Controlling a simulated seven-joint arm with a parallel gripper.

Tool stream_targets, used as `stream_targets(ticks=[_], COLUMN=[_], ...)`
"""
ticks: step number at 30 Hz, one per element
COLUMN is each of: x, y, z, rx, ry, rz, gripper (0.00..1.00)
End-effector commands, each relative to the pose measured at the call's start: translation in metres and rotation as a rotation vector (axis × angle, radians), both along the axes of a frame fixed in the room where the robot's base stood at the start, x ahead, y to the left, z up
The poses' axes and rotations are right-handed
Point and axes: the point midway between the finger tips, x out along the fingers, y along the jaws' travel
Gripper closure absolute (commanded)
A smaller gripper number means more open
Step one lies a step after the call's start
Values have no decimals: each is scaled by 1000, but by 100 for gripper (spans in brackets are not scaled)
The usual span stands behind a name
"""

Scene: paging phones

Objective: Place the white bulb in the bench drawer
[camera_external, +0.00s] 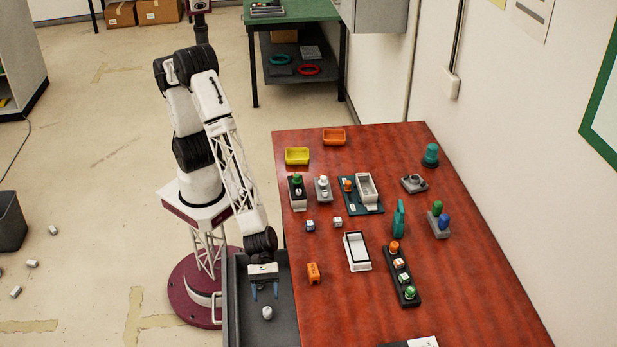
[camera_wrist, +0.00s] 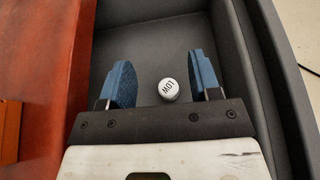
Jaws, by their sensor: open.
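A small white round-topped piece (camera_external: 267,312), which looks like the white bulb, rests in the grey bench drawer (camera_external: 285,328). In the wrist view it (camera_wrist: 169,89) shows a round white top with dark lettering, upside down. The drawer floor (camera_wrist: 150,45) is bare around it. My gripper (camera_external: 265,291) hangs over the drawer with its blue fingers pointing down. It is open, and in the wrist view the white piece appears between the two fingers, closer to the right one, with gaps on both sides. The drawer is open beside the bench's left edge.
Yellow (camera_external: 297,156) and orange (camera_external: 334,136) bins stand at the far end. The drawer walls (camera_wrist: 245,60) rise close to my fingers.

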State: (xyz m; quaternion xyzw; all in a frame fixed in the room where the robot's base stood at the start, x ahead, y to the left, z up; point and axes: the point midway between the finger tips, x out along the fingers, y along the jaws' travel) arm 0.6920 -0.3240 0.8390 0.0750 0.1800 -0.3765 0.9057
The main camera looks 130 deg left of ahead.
Motion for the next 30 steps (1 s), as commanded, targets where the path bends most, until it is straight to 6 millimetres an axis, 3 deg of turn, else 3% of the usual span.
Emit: stream_targets(ticks=[19, 25, 30], x=[2, 8, 11], y=[4, 27, 64], z=[6, 34, 78], rx=[-10, -73, -191], ry=[19, 124, 285], rz=[24, 153, 369], gripper=[43, 43, 43])
